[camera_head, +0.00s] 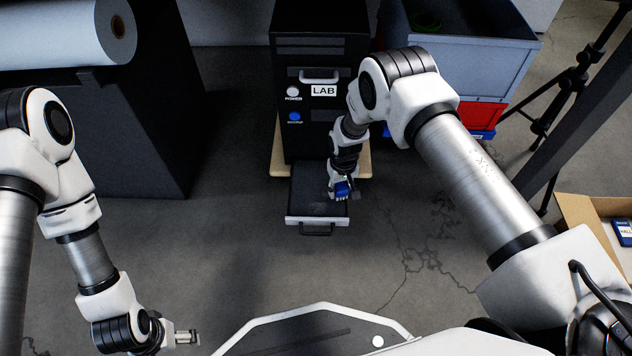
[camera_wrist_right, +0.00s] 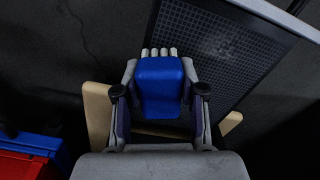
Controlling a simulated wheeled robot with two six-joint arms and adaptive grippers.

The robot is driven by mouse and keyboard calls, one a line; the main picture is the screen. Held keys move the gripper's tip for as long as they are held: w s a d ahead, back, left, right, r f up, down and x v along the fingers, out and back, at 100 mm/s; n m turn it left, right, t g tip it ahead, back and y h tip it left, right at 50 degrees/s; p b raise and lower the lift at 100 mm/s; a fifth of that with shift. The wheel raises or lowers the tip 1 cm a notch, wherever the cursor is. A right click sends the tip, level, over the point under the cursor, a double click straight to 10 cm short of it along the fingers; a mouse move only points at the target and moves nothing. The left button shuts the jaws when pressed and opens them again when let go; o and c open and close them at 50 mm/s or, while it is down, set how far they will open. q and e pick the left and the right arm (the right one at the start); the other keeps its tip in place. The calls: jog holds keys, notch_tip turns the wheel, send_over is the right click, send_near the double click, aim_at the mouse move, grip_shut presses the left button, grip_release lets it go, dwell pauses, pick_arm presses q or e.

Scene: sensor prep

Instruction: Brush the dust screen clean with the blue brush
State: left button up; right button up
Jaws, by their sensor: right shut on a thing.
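The dust screen (camera_head: 308,203) is a dark mesh panel in a pale-edged tray with a front handle, sticking out from the foot of a black LAB tower (camera_head: 320,75). The right wrist view shows the mesh (camera_wrist_right: 240,75) with a pale dusty patch near its middle. My right gripper (camera_head: 341,190) is shut on the blue brush (camera_wrist_right: 160,80), over the right side of the screen. The pale bristles (camera_wrist_right: 160,52) point toward the mesh; I cannot tell whether they touch it. My left gripper (camera_head: 187,338) is low at the left, away from the screen; its jaw opening is unclear.
The tower stands on a wooden board (camera_head: 278,160). Right of it are a grey-blue crate (camera_head: 470,65) and a red bin (camera_head: 480,120). A tripod (camera_head: 560,100) and an open cardboard box (camera_head: 580,215) are farther right. A dark cabinet (camera_head: 150,130) stands left. Floor around the screen's front is clear.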

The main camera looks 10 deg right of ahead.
aim_at(340, 185)
jog(key=shift+a+r+p, duration=0.1)
jog(key=shift+r+p, duration=2.75)
jog(key=shift+r, duration=0.3)
